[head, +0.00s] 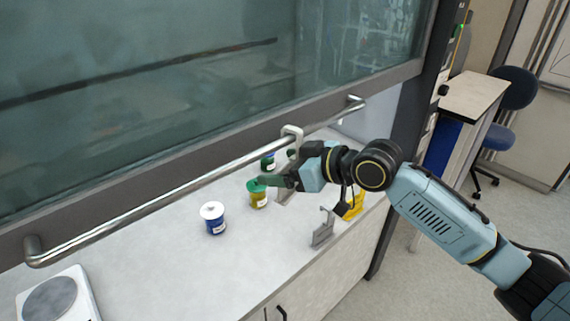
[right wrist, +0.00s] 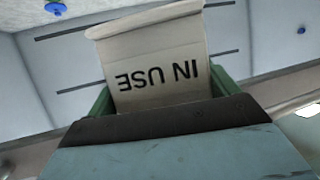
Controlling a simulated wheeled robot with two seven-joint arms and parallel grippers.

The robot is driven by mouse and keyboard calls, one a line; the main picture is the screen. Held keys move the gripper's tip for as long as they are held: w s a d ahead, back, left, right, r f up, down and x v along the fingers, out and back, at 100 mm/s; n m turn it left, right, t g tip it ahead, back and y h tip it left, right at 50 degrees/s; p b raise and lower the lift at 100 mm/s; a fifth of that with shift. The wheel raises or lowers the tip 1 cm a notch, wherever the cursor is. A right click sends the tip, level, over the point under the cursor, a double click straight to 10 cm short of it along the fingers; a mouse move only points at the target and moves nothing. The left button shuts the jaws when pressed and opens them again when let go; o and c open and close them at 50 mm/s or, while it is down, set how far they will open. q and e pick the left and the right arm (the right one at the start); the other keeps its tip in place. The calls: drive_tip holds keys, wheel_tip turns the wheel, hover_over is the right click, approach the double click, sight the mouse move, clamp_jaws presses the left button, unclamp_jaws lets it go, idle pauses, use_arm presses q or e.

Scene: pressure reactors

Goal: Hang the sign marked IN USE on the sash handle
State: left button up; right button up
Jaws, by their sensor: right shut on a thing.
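The pale sign marked IN USE (right wrist: 158,65) is between the green fingers of my right gripper in the right wrist view, its lettering upside down there. In the head view my right gripper (head: 282,181) is shut on the sign, just below and in front of the sash handle. The sign's hooked top (head: 292,131) overlaps the sash handle (head: 190,187), a long metal bar across the sash. I cannot tell whether the hook rests on the bar. The gripper hides most of the sign's plate. My left gripper is not in view.
A grey hooked sign (head: 322,229) and a yellow one (head: 354,206) stand on the worktop to the right. A blue jar (head: 214,222), a yellow jar with green lid (head: 258,196) and a green jar (head: 267,163) stand below the handle. A balance (head: 55,299) is at lower left.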

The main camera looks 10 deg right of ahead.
drive_tip(key=o, duration=0.9)
drive_tip(key=shift+d, duration=0.1)
